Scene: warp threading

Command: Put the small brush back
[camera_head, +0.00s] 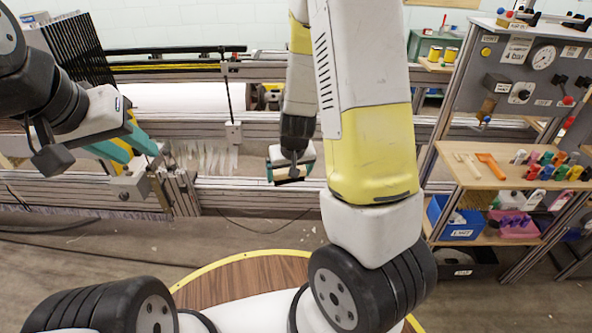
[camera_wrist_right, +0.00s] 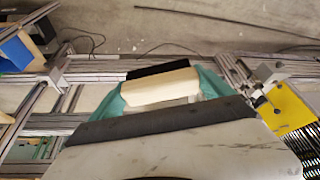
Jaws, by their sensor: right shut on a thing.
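The small brush (camera_wrist_right: 160,88) has a cream handle block and a black bristle strip. In the right wrist view it sits between the two teal fingers of my right gripper (camera_wrist_right: 160,92). In the head view my right gripper (camera_head: 291,168) hangs in front of the loom's lower rails, shut on the brush (camera_head: 292,178), with the dark strip downward. My left gripper (camera_head: 140,156) is at the left, by a grey metal bracket on the loom. Its teal fingers look apart, with nothing seen between them.
A rack at the right has a wooden shelf (camera_head: 455,178) with an orange tool (camera_head: 491,165), cream pieces and several coloured clips. Blue (camera_head: 455,219) and pink bins stand below. White threads (camera_head: 208,157) hang at the loom. The floor between loom and rack is mostly clear.

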